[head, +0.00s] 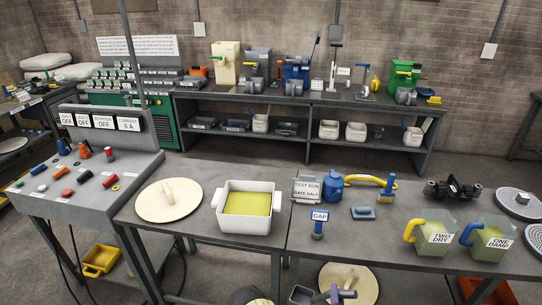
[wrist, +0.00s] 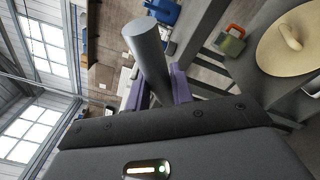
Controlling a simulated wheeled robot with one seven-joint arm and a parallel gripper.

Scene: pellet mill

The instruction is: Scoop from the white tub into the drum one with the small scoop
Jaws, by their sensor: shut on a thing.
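The white tub (head: 225,222) stands on the bench at the centre of the head view, open and holding yellow-green material. My gripper (head: 337,294) shows at the bottom edge of the head view, below and to the right of the tub. Its purple fingers (wrist: 160,90) are shut on a grey cylindrical handle (wrist: 147,50) in the wrist view. A small dark grey scoop (head: 300,295) shows beside the fingers, cut off by the frame edge; I cannot tell what is in it. I cannot identify drum one in these frames.
A cream lid (head: 169,200) lies left of the tub. Right of it are a GAP tool (head: 320,224), a blue jar (head: 333,185) and jugs labelled TWO DRY (head: 430,239) and ONE DAMP (head: 488,243). A dark round thing with yellow-green contents (head: 255,301) is cut off below.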

